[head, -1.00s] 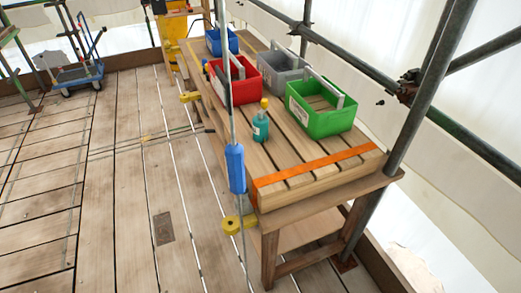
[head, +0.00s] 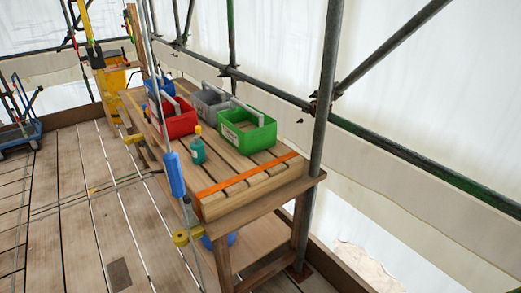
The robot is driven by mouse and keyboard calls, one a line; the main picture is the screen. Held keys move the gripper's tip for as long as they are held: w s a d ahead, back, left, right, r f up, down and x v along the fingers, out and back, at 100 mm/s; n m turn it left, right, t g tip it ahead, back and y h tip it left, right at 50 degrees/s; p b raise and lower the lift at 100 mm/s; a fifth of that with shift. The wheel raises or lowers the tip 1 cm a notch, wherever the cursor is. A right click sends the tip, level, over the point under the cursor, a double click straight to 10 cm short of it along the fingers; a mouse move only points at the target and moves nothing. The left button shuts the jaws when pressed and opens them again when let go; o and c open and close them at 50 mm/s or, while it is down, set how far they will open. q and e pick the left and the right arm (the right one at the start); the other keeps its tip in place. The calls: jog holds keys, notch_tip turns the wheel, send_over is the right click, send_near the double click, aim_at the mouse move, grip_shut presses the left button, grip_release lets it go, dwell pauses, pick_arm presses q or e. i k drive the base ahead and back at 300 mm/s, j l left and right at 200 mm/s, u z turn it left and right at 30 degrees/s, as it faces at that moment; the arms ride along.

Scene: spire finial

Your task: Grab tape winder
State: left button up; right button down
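I cannot make out a tape winder for certain in the head view. A yellow rounded piece (head: 182,238) sits at the near left corner of the wooden workbench (head: 255,203), and a similar yellow piece (head: 133,139) shows farther along its left side; I cannot tell what either is. An orange strip (head: 250,174) lies across the near end of the bench top. Neither of my grippers is in view.
Red (head: 172,118), grey (head: 211,101) and green (head: 246,131) totes and a teal bottle (head: 197,151) stand on the bench. A blue handle-like piece (head: 174,173) hangs at its left. Scaffold poles (head: 324,120) border the right. Open plank floor (head: 75,215) lies left.

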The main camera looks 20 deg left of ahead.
aim_at(198, 153)
jog(key=i+j+z, duration=0.15)
jog(key=j+z, duration=0.8)
jog(key=j, duration=0.3)
